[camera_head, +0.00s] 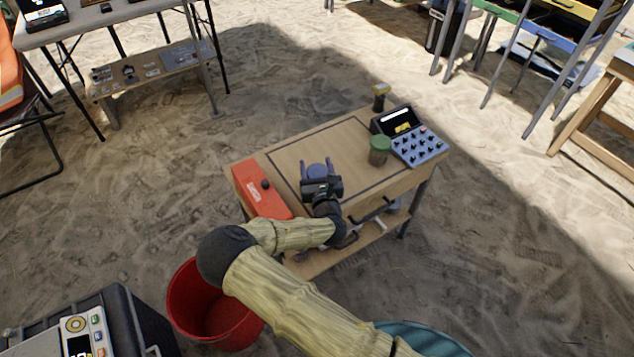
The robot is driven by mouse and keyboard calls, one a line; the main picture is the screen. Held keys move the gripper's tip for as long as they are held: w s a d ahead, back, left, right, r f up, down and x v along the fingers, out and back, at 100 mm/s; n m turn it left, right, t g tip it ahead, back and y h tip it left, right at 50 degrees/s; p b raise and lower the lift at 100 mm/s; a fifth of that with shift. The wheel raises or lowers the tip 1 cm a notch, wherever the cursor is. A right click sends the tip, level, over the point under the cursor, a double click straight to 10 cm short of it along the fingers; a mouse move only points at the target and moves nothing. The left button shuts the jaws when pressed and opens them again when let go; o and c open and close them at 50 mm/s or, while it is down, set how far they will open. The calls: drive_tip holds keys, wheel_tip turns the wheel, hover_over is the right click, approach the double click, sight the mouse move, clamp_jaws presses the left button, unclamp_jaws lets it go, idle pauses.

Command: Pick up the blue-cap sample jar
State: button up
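The blue-cap sample jar (317,172) is on the left half of the small wooden table, with its dull blue-violet cap showing. My gripper (317,166) reaches over the table from the front, with one finger at each side of the cap. Whether the fingers touch the jar is too small to tell. The jar's body is mostly hidden by the cap and my gripper, so I cannot see whether it rests on the tabletop.
A red case (261,189) lies at the table's left edge. A red bucket (213,310) stands on the sand in front.

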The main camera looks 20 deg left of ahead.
drive_tip(key=shift+w+d, duration=0.2)
drive_tip(key=shift+d, duration=0.2)
drive_tip(key=shift+r, duration=0.1)
wheel_tip(320, 180, up, 10)
drive_tip(key=shift+a+f+p, duration=0.1)
drive_tip(key=shift+a+p, duration=0.05)
drive_tip(key=shift+p, duration=0.65)
